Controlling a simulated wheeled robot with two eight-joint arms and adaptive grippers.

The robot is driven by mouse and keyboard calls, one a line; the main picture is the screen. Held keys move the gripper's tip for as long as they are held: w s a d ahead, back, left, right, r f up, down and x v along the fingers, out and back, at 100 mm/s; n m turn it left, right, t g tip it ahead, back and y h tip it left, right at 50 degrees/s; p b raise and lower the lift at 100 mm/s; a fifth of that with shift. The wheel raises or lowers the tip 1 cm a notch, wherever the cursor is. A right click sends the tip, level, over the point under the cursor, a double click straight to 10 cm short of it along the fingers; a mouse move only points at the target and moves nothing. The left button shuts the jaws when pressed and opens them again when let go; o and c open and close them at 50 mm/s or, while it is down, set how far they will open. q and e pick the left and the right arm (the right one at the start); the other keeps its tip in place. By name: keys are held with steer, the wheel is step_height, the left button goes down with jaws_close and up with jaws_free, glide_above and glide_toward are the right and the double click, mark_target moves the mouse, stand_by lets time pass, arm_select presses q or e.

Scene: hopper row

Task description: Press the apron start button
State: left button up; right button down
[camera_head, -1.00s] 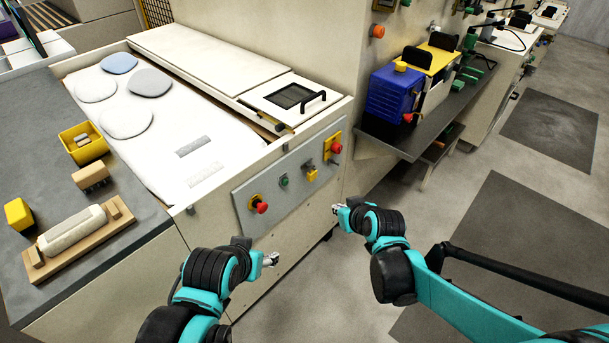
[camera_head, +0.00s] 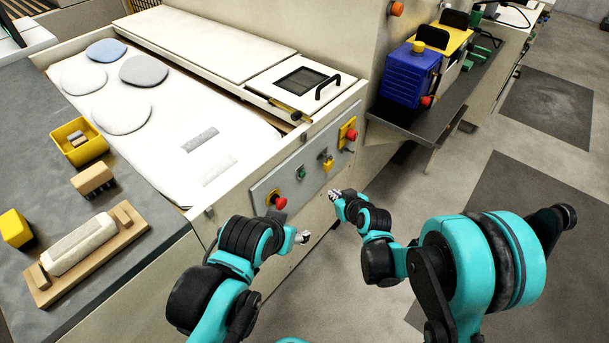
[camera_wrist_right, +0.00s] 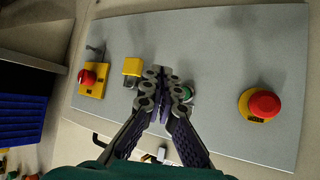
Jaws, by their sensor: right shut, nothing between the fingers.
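The grey control panel (camera_head: 320,146) is on the front of the cream machine; it also fills much of the right wrist view (camera_wrist_right: 225,50). A small green button (camera_head: 301,173) sits between a red mushroom button (camera_head: 281,203) and a yellow switch box (camera_head: 326,166). In the right wrist view the green button (camera_wrist_right: 188,93) is partly hidden behind my fingers. My right gripper (camera_head: 334,195) is shut and empty, in front of the panel's lower edge; its fingertips (camera_wrist_right: 163,74) overlap the panel, contact unclear. My left gripper (camera_head: 303,237) is low left of it, jaw state unclear.
Another red mushroom button (camera_head: 351,134) on a yellow plate is at the panel's right end. A dark shelf (camera_head: 420,133) with a blue box (camera_head: 409,76) juts out to the right. A grey bench (camera_head: 40,155) lies left. Open floor is right of the arms.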

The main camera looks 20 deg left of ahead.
mark_target(302, 174)
steer(key=w+a, duration=0.3)
steer(key=a, duration=0.5)
steer(key=shift+p, duration=0.4)
steer(key=shift+a, duration=0.2)
stand_by(0.9)
steer(key=shift+w+a, duration=0.15)
steer(key=shift+a, duration=0.15)
steer(key=shift+w+a, duration=0.15)
steer(key=shift+a, duration=0.25)
stand_by(0.7)
steer(key=shift+d, duration=0.15)
steer(key=shift+s+d+b, duration=0.3)
steer(key=shift+d+b, duration=0.05)
steer(key=shift+d, duration=0.3)
